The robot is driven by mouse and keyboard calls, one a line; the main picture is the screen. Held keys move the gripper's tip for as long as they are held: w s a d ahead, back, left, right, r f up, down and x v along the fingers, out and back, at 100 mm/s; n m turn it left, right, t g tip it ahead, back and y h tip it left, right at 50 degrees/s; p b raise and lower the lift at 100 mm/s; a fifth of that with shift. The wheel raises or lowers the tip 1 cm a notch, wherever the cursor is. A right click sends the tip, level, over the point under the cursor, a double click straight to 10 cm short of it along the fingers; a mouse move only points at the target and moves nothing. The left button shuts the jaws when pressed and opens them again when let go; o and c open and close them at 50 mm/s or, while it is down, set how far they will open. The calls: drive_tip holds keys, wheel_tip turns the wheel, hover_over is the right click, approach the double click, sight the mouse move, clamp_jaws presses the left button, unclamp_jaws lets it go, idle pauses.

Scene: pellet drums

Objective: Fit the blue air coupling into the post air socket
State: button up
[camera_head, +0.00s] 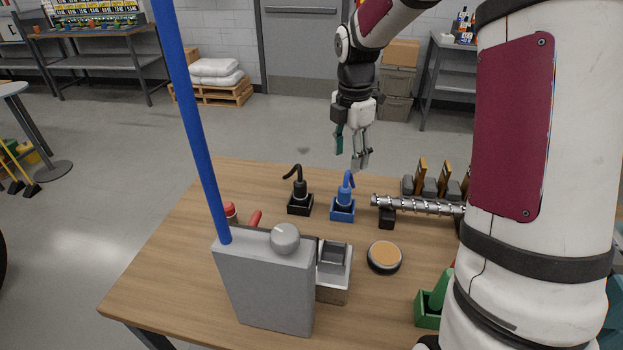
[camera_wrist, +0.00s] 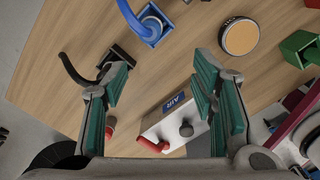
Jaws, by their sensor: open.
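The blue air coupling (camera_head: 346,190) stands upright in a small blue holder (camera_head: 342,212) on the table, its hose end curving at the top. It also shows at the top of the wrist view (camera_wrist: 133,18). The grey post box (camera_head: 265,285), with a tall blue pole and a round knob, stands near the front of the table. In the wrist view a grey box face carries a blue AIR label (camera_wrist: 178,100); I cannot make out the socket opening. My gripper (camera_head: 350,150) is open and empty, above the table's far side near the coupling.
A black coupling (camera_head: 299,190) stands in a black holder left of the blue one. A metal screw shaft (camera_head: 417,206) lies to the right. A round tin (camera_head: 384,257) and a green holder (camera_head: 431,310) are nearer. The table's left side (camera_head: 180,260) is clear.

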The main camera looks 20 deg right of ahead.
sight(345, 196)
drive_tip(key=shift+n, duration=0.7)
drive_tip(key=f, duration=0.3)
drive_tip(key=w+f, duration=0.1)
drive_tip(key=f, duration=0.6)
drive_tip(key=shift+w+d+f+p, duration=0.1)
drive_tip(key=shift+w+d+p, duration=0.05)
drive_tip(key=shift+w+p, duration=0.2)
drive_tip(key=shift+w+d+f+p, duration=0.1)
drive_tip(key=shift+d+f+p, duration=0.05)
drive_tip(key=shift+f, duration=0.75)
drive_tip(key=shift+w+d+f+p, duration=0.1)
drive_tip(key=shift+d+f+p, duration=0.1)
drive_tip(key=shift+f, duration=0.7)
drive_tip(key=shift+w+d+f+p, duration=0.1)
drive_tip(key=shift+d+f, duration=0.05)
drive_tip(key=shift+f, duration=0.75)
clamp_jaws()
